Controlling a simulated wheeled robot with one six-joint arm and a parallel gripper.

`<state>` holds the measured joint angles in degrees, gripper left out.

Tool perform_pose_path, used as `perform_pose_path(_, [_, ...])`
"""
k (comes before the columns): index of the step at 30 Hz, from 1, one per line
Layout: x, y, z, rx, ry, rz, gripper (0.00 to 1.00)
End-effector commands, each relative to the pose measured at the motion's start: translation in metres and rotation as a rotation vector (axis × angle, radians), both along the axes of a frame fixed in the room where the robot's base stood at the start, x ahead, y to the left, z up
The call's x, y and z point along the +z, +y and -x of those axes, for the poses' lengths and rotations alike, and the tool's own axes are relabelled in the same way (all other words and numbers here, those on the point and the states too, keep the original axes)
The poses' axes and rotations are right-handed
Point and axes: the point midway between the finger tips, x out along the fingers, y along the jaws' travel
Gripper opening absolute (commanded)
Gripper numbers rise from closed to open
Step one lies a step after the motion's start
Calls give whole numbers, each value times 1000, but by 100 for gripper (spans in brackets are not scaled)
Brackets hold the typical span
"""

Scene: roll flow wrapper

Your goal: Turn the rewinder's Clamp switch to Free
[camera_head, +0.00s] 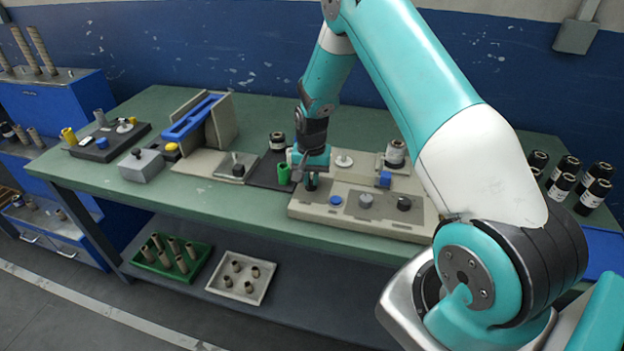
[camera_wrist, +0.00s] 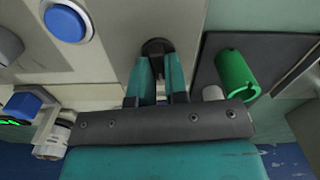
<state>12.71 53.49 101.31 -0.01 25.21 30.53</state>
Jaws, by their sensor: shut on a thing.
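The rewinder (camera_head: 345,213) is the beige machine at the right of the bench, with a row of controls along its front. My gripper (camera_head: 311,170) points down at the left end of that row. In the wrist view my gripper (camera_wrist: 158,64) is shut on a small black knob (camera_wrist: 157,46); its tips partly cover it. The knob's pointer and any Clamp or Free lettering cannot be read. A round blue button (camera_head: 335,200) sits just right of the held knob. Beyond it are a grey knob (camera_head: 365,200) and another black knob (camera_head: 404,203).
A green roll (camera_head: 284,174) stands on a dark plate (camera_head: 265,175) close left of my gripper. On the rewinder's rear part are a white disc spindle (camera_head: 344,160), a blue block (camera_head: 385,179) and a labelled roll (camera_head: 395,154). Several dark rolls (camera_head: 562,185) stand at the far right.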

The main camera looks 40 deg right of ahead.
Motion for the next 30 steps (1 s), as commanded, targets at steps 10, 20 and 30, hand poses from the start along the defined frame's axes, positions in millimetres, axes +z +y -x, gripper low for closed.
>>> perform_pose_path(10, [1, 2, -2, 254, -1, 1, 0])
perform_pose_path(20, [1, 2, -2, 369, -1, 1, 0])
perform_pose_path(30, [1, 2, -2, 387, -1, 1, 0])
